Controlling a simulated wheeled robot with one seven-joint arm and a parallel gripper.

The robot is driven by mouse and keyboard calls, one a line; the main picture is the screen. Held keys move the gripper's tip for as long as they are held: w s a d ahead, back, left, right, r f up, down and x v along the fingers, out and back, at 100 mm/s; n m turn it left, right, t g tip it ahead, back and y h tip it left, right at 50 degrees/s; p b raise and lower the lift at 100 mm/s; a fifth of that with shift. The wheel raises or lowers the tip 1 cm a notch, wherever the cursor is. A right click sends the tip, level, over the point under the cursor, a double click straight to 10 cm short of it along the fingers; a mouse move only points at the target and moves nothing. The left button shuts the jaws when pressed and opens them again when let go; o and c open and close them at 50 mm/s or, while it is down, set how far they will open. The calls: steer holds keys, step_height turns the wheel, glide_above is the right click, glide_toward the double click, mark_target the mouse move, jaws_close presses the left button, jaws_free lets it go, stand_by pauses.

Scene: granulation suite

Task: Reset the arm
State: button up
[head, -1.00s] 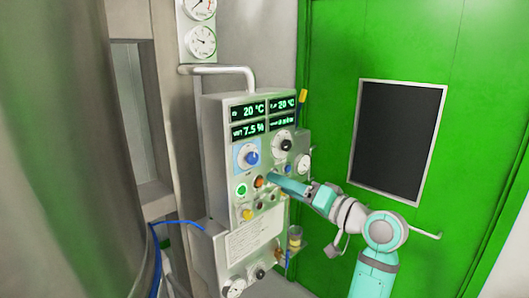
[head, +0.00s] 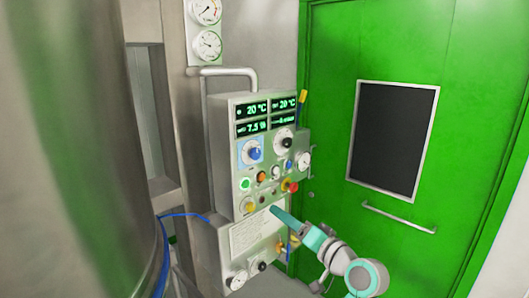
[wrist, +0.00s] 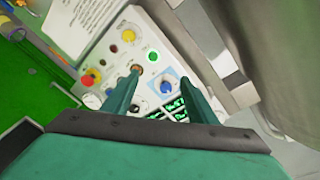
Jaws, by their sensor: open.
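My gripper (head: 274,209) is teal and sits low in front of the control panel (head: 234,195) in the head view. In the wrist view its two fingers (wrist: 156,88) stand apart with nothing between them, and panel controls show beyond. The fingers look clear of the panel, though the exact gap is hard to judge. My arm reaches in from the lower right.
The panel carries a blue knob (head: 254,153), a lit green button (head: 245,184), a red button (head: 290,186) and digital displays. A green door (head: 330,120) with a handle (head: 398,218) stands to the right. A large metal vessel (head: 75,150) fills the left.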

steer(key=s+a+f+m+t+h, duration=0.1)
steer(key=s+f+m+h, duration=0.1)
steer(key=f, duration=0.8)
steer(key=s+f+m+h, duration=0.2)
steer(key=s+f+h, duration=0.1)
steer(key=f, duration=0.8)
steer(key=s+a+f+h, duration=0.1)
steer(key=s+f+h, duration=0.3)
steer(key=s+f, duration=0.95)
steer(key=s+a+f+n+h, duration=0.1)
steer(key=s+f, duration=0.1)
steer(key=s, duration=0.6)
steer(key=s+f+n+h, duration=0.1)
steer(key=s+f, duration=0.2)
steer(key=s, duration=0.6)
steer(key=s+a+r+n, duration=0.1)
steer(key=s+r+n, duration=0.1)
steer(key=s, duration=0.6)
steer(key=s+a+r+n, duration=0.2)
steer(key=s+r, duration=0.3)
steer(key=s, duration=0.3)
steer(key=shift+s+n, duration=0.3)
steer(key=shift+r, duration=0.1)
